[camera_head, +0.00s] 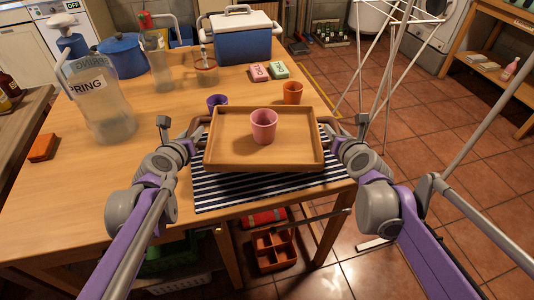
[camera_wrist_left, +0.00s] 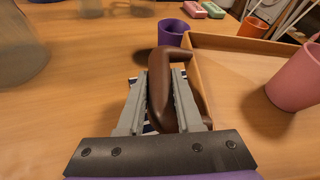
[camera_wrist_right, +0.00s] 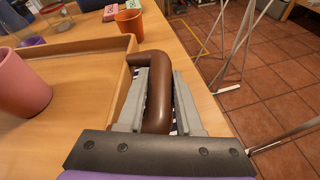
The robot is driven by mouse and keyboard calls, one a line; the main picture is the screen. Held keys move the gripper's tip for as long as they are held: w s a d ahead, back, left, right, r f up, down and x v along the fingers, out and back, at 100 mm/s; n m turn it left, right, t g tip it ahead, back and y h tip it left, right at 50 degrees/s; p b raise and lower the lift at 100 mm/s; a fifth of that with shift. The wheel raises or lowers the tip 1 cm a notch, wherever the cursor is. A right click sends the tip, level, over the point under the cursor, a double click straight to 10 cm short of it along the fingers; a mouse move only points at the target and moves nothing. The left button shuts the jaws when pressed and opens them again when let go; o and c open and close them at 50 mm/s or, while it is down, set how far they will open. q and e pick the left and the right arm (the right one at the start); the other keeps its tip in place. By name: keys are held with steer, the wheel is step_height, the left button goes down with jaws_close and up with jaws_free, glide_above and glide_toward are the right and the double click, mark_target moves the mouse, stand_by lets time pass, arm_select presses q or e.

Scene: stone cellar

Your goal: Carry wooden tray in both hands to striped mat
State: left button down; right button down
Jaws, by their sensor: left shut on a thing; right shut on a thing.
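The wooden tray (camera_head: 222,158) is over the striped mat (camera_head: 240,194) in the head view, with a pink cup (camera_head: 264,126) standing upright in it. Stripes show along its front and sides; whether the tray touches the mat is hard to tell. My left gripper (camera_head: 198,135) is shut on the tray's brown left handle, which shows in the left wrist view (camera_wrist_left: 162,85). My right gripper (camera_head: 328,133) is shut on the brown right handle, seen in the right wrist view (camera_wrist_right: 157,95). The tray looks about level.
A purple cup (camera_head: 217,101) and an orange cup (camera_head: 292,93) stand just behind the tray. The table's front edge is near the mat.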

mark_target(199, 153)
arm_select(q)
steer(key=shift+f, duration=0.15)
arm_select(e)
steer(key=shift+f, duration=0.15)
